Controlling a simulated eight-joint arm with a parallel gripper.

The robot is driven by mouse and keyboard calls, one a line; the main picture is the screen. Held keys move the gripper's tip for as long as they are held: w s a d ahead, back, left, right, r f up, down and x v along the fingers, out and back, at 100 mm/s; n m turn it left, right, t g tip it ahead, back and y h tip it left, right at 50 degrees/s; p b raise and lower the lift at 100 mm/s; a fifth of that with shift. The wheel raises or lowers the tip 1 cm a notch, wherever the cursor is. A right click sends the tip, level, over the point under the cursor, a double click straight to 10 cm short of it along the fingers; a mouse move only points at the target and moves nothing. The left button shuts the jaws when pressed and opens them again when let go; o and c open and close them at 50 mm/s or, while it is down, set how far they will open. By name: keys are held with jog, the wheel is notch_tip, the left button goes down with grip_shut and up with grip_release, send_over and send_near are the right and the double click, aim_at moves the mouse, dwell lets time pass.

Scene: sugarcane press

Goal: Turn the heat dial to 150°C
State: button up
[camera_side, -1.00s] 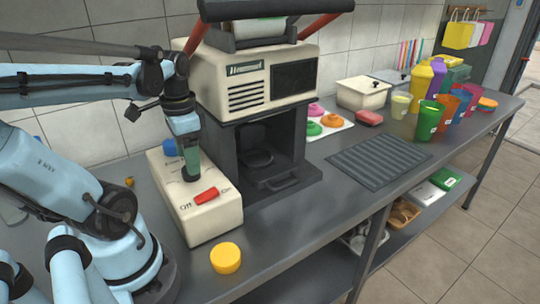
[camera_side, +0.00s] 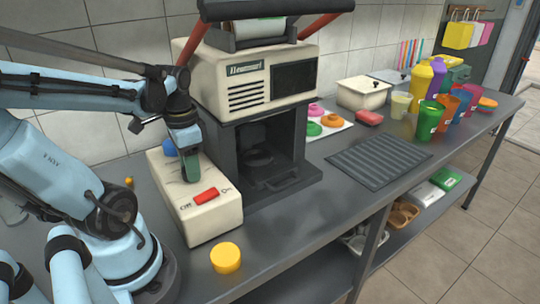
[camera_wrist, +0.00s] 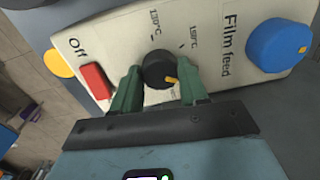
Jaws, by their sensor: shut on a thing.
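A red switch (camera_wrist: 97,81) marked Off is close to one finger. A blue Film feed knob (camera_wrist: 278,46) is on the other side. A yellow round piece (camera_side: 226,258) lies in front.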

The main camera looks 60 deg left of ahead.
jog(key=shift+c, duration=0.7)
jog(key=shift+n, duration=0.4)
jog(key=n, duration=0.4)
jog(key=shift+n, duration=0.3)
jog(key=n, duration=0.6)
jog(key=shift+n, duration=0.3)
jog(key=o, duration=1.1)
jog(key=shift+c, duration=0.2)
jog(key=shift+w+r, duration=0.1)
